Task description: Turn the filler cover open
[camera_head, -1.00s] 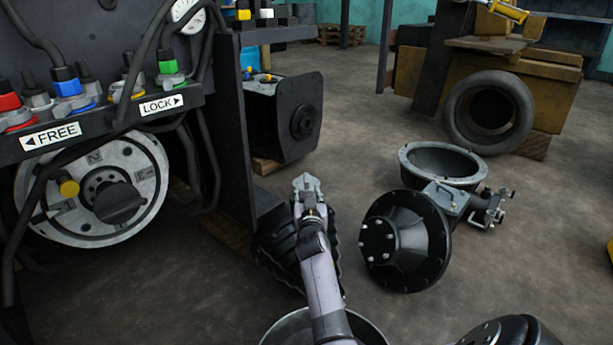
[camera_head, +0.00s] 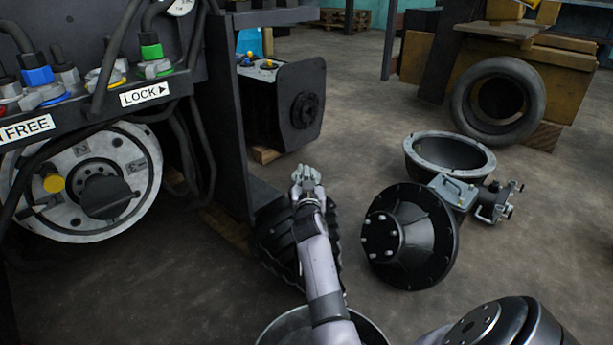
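On the left, a pale round plate (camera_head: 135,209) with numbered marks sits on the dark machine below the FREE sign (camera_head: 27,128) and LOCK sign (camera_head: 146,94). I cannot tell for sure which part is the filler cover. My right gripper (camera_head: 306,173) is well right of the plate, in front of a dark ribbed tyre-like part (camera_head: 277,238), and holds nothing I can see. Its finger gap is too small to judge. My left gripper is not in view.
Cables and coloured connectors (camera_head: 38,76) hang above and across the plate. A dark upright panel (camera_head: 228,120) stands between plate and gripper. A black flanged hub (camera_head: 412,238), a grey bowl-shaped housing (camera_head: 450,155) and a tyre (camera_head: 498,102) stand on the right. Open floor lies between.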

